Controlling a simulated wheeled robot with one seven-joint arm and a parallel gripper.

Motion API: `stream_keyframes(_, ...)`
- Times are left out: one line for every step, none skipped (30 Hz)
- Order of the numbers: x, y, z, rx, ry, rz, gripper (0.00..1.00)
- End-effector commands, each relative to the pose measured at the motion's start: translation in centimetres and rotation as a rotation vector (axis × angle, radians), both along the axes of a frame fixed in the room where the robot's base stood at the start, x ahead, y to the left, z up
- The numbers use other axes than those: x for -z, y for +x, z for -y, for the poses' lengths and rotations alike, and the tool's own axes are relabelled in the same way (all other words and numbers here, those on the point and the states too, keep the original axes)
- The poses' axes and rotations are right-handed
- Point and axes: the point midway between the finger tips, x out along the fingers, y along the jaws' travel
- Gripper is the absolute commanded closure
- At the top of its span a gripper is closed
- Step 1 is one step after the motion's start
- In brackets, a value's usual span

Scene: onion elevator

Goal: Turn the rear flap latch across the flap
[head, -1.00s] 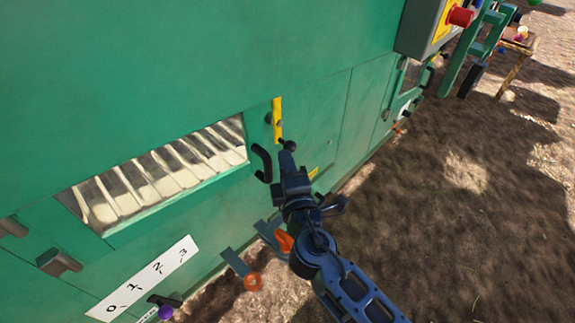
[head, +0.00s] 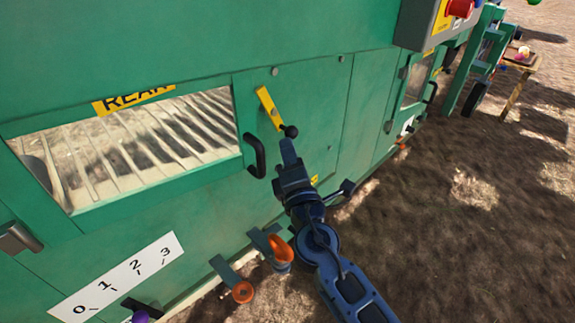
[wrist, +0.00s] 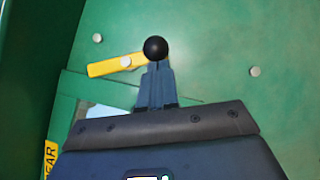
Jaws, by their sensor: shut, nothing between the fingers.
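The rear flap latch is a yellow bar (head: 267,107) on the green panel, right of the flap window in the head view. It is tilted, its upper end leaning left, with a black ball knob (head: 291,131) at its lower right end. In the wrist view the yellow bar (wrist: 113,65) runs left from the black knob (wrist: 155,48). My gripper (head: 288,147) is shut and empty, its fingertips right at the knob. In the wrist view the shut fingers (wrist: 155,75) end just below the knob; I cannot tell whether they touch it.
The rear flap (head: 150,135) has a slatted window and a black handle (head: 256,156) just left of my gripper. Orange-ended levers (head: 243,291) and a numbered scale plate (head: 120,278) are below. A grey control box (head: 425,25) juts out upper right. Open ground lies right.

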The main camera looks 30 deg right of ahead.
Motion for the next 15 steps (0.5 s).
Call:
stream_keyframes(0.3, 0.1, 0.2, 0.000, 0.003, 0.003, 1.00)
stream_keyframes(0.4, 0.2, 0.3, 0.000, 0.004, 0.002, 1.00)
stream_keyframes(0.4, 0.2, 0.4, -0.001, 0.004, 0.002, 1.00)
stream_keyframes(0.4, 0.2, 0.6, -0.001, 0.004, 0.002, 1.00)
stream_keyframes(0.4, 0.3, 0.7, -0.001, 0.004, 0.001, 1.00)
stream_keyframes(0.4, 0.3, 0.9, 0.000, 0.004, 0.001, 1.00)
stream_keyframes(0.4, 0.4, 1.0, 0.000, 0.004, 0.001, 1.00)
stream_keyframes(0.4, 0.4, 1.2, 0.000, 0.004, 0.000, 1.00)
stream_keyframes(0.4, 0.5, 1.4, 0.000, 0.004, 0.000, 1.00)
stream_keyframes(0.4, 0.5, 1.6, 0.000, 0.004, 0.000, 1.00)
stream_keyframes(0.4, 0.6, 1.8, 0.001, 0.004, -0.001, 1.00)
stream_keyframes(0.3, 0.7, 2.0, 0.001, 0.004, -0.001, 1.00)
stream_keyframes(0.3, 0.7, 2.1, 0.001, 0.005, -0.001, 1.00)
stream_keyframes(0.3, 0.8, 2.3, 0.001, 0.004, -0.001, 1.00)
stream_keyframes(0.2, 0.9, 2.5, 0.000, 0.004, -0.001, 1.00)
